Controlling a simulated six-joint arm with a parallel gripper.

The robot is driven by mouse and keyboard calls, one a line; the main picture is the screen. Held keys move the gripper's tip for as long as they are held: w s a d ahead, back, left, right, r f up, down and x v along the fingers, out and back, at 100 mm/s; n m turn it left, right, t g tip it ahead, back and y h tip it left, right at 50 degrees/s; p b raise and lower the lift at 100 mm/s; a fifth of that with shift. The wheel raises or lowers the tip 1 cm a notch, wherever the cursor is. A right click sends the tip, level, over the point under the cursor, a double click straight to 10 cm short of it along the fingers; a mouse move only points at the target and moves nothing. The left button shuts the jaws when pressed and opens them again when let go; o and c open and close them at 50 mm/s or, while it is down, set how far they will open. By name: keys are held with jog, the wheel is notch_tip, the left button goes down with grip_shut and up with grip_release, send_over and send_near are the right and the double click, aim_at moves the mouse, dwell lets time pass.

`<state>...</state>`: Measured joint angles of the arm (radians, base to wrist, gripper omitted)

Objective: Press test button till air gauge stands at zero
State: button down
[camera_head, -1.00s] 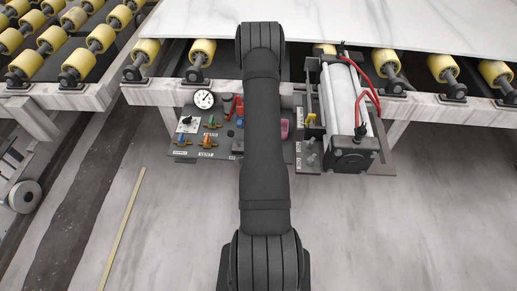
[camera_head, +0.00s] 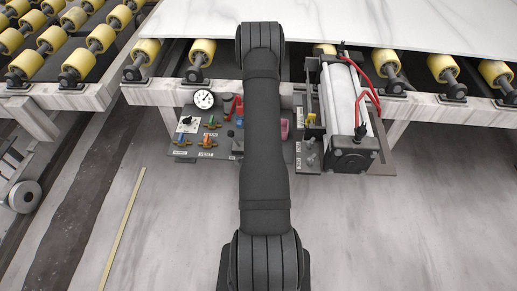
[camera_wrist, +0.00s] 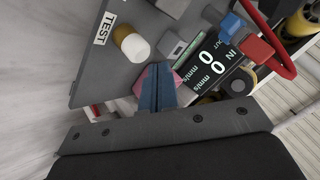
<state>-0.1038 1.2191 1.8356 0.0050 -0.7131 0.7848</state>
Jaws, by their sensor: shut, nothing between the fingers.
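In the wrist view, a round cream-and-brown button (camera_wrist: 131,43) stands on the grey panel beside a white label reading TEST (camera_wrist: 103,28). My gripper (camera_wrist: 157,70) shows there with its dark fingers shut and empty, below and right of the button and apart from it. A pink part shows on either side of the fingers. In the head view, the white round air gauge (camera_head: 204,99) is at the panel's upper left; its needle is too small to read. My arm hides the button and my gripper in that view.
Beside the fingers are a digital display (camera_wrist: 212,65) showing zeros in mm/s, a blue part (camera_wrist: 231,26) and a red part with a red hose (camera_wrist: 257,49). Coloured valve handles (camera_head: 209,141) sit below the gauge. A cylinder with red hoses (camera_head: 345,100) stands to the right.

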jog(key=shift+f, duration=0.1)
jog(key=shift+f, duration=0.3)
jog(key=shift+f, duration=0.6)
dwell(1.1)
jog(key=shift+r, duration=1)
jog(key=shift+r, duration=2.5)
jog(key=shift+r, duration=1.9)
